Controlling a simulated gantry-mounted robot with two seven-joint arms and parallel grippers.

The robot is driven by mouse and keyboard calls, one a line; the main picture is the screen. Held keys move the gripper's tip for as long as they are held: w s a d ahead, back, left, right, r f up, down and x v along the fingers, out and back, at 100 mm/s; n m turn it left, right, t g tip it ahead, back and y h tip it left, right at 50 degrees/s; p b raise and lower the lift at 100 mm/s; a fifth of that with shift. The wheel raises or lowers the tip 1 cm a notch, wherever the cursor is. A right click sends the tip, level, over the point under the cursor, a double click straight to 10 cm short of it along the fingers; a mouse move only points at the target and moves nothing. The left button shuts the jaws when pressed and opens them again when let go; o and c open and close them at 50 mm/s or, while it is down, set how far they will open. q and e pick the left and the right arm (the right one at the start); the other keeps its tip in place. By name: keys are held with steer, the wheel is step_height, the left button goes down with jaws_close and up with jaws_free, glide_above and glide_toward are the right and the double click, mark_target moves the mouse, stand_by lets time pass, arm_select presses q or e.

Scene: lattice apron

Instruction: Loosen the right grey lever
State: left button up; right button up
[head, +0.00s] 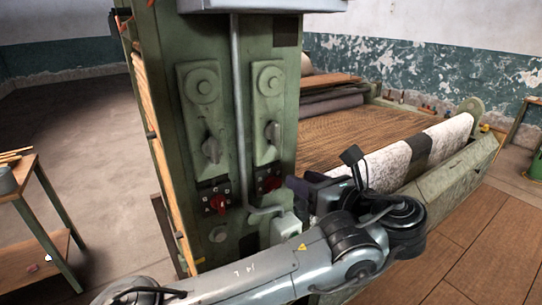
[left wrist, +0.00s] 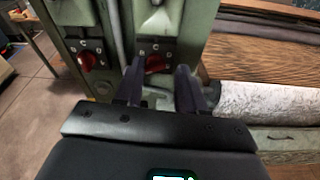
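The green machine column holds two grey levers. The right grey lever (head: 272,132) sits on the right plate under a round boss, and its grip stands roughly upright. The left grey lever (head: 211,149) is on the left plate. My left gripper (head: 292,186) is below and to the right of the right lever, close to the right red knob (head: 270,183). In the left wrist view, my left gripper (left wrist: 158,82) has its two dark fingers apart with nothing held. The right red knob (left wrist: 155,63) shows just beyond them. My right gripper is out of view.
The left red knob (head: 217,203) is on the column. A grey vertical pipe (head: 237,110) runs between the lever plates. A loom bed with a white cloth roll (head: 390,165) lies right of the column. A small wooden table (head: 30,230) stands far left.

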arm_select(q)
steer(key=n+t+b, duration=0.1)
steer(key=t+b, duration=0.1)
glide_toward(278, 125)
steer(key=shift+y, duration=0.4)
steer(key=p+x, duration=0.7)
steer(key=p, duration=0.1)
steer(key=shift+w+f, duration=0.1)
steer(key=shift+w, duration=0.3)
steer(key=shift+x, duration=0.8)
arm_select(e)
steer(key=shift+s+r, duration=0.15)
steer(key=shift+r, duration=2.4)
arm_select(q)
steer(key=shift+c, duration=0.3)
steer(key=shift+f, duration=0.1)
jaws_close()
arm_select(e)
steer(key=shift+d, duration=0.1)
